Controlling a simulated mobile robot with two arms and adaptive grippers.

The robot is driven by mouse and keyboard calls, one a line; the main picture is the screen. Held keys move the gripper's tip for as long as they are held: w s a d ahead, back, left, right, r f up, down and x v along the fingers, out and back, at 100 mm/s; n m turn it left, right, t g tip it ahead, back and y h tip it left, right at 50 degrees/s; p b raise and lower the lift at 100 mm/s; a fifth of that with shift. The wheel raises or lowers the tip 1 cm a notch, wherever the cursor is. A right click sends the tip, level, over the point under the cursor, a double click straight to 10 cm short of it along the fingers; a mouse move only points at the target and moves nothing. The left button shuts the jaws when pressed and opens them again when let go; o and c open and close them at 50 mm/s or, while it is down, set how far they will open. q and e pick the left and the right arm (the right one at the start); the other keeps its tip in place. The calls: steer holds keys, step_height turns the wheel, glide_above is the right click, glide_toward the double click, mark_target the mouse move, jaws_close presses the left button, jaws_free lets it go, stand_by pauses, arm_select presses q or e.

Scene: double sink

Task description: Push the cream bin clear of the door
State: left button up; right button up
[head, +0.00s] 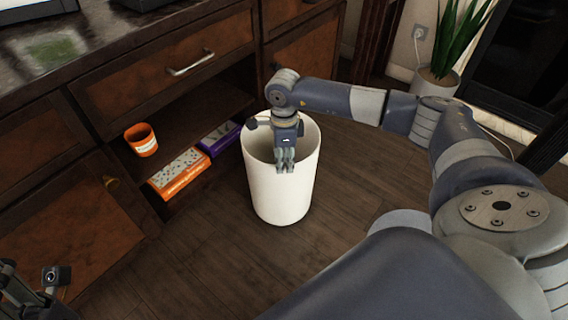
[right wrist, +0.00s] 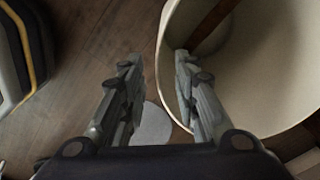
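The cream bin (head: 283,197) stands upright on the wooden floor in front of the dark wood cabinet. My right gripper (head: 285,165) reaches down at the bin's near rim. In the right wrist view the fingers (right wrist: 158,75) are apart, one over the inside of the bin (right wrist: 262,75) and one outside over the floor. The rim runs between them; contact is unclear. A brown cabinet door (head: 75,235) with a brass knob is at the lower left, apart from the bin. My left gripper (head: 28,290) is partly in view at the lower left corner, its fingers unclear.
An open shelf left of the bin holds an orange cup (head: 141,140), an orange box (head: 179,173) and a purple box (head: 220,138). A potted plant (head: 436,78) stands at the back right. Bare floor (head: 205,255) lies in front and left of the bin.

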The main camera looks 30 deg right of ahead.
step_height(320, 180, up, 7)
steer(key=shift+r, duration=0.1)
stand_by(0.6)
